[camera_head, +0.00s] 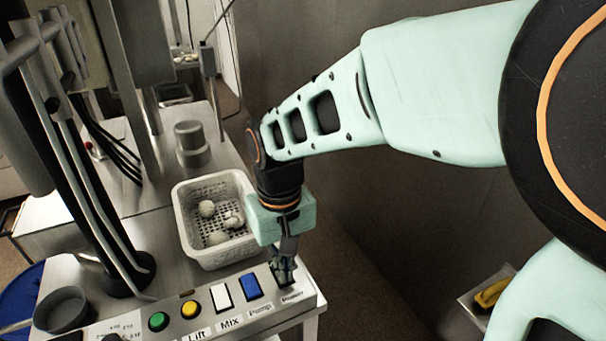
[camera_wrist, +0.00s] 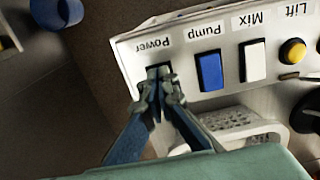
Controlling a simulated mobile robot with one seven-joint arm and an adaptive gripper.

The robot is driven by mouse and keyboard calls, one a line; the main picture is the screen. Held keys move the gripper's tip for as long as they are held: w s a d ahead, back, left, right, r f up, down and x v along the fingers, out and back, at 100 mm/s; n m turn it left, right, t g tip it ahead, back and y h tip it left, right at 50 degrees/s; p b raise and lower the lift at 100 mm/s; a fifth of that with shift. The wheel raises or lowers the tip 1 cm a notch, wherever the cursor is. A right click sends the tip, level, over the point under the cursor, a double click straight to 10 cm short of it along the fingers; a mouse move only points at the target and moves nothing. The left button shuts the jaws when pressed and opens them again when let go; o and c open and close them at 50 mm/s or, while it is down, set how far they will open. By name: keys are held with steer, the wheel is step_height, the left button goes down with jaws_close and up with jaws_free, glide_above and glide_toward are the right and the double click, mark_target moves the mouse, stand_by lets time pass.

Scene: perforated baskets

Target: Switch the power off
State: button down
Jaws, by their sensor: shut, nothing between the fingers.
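The control panel (camera_head: 268,312) runs along the front of the metal bench, and its "Power" label (camera_head: 292,295) is at the right end. In the wrist view the "Power" label (camera_wrist: 153,44) is upside down, just beyond a dark switch (camera_wrist: 154,70) that the fingertips mostly cover. My gripper (camera_head: 285,274) points down at this switch, shut and empty. The wrist view shows the fingertips (camera_wrist: 160,76) together over the switch; I cannot tell whether they touch it or which way it is tipped.
Beside the power switch are the blue Pump switch (camera_head: 250,287), white Mix switch (camera_head: 221,297), yellow button (camera_head: 189,309) and green button (camera_head: 158,321). A white perforated basket (camera_head: 184,222) with several pale lumps stands behind the panel, close to my gripper.

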step_height(320, 180, up, 8)
steer(key=p, duration=0.6)
stand_by(0.4)
